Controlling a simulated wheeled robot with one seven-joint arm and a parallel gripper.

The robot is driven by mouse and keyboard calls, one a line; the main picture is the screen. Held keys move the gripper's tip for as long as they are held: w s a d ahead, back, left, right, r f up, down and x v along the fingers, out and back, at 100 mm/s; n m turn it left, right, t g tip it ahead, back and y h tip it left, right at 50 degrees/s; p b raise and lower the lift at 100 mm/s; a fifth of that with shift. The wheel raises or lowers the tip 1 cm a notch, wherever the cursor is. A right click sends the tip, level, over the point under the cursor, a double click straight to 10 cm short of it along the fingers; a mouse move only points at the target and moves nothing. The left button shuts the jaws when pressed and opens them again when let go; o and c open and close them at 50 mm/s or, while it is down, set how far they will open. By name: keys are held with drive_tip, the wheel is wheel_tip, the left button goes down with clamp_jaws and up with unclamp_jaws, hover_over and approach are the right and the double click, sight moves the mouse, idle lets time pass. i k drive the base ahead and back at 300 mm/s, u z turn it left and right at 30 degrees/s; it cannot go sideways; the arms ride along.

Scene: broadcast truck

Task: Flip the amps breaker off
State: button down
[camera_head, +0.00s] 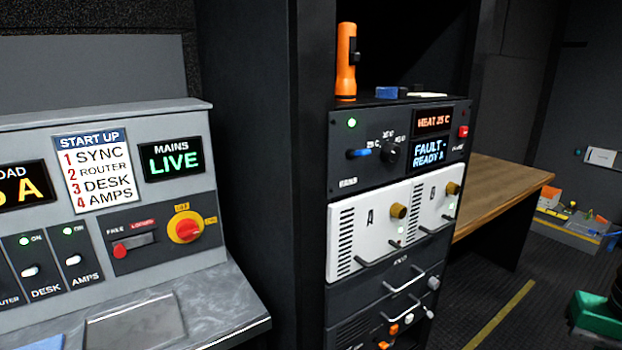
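The amps breaker (73,260) is a small pale toggle on a dark plate at the lower left, with the label AMPS under it. A lit green lamp (68,231) sits above it, beside the word ON. I cannot tell clearly which way its lever tilts. The desk breaker (30,271) is just to its left, also under a green lamp. Part of the router breaker's plate shows at the left edge. My gripper is not in view.
Right of the breakers are a red lever (134,245) and a red-yellow rotary switch (186,227). The mains display (172,159) reads LIVE. A grey metal desk (215,295) juts out below. A dark rack (345,180) with an orange torch (346,62) on top stands right.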

sight(75, 259)
drive_tip(key=u, duration=2.2)
drive_tip(key=k, duration=1.3)
drive_tip(key=i, duration=0.7)
drive_tip(key=z, duration=0.6)
drive_tip(key=i, duration=1.2)
drive_tip(key=u, duration=0.4)
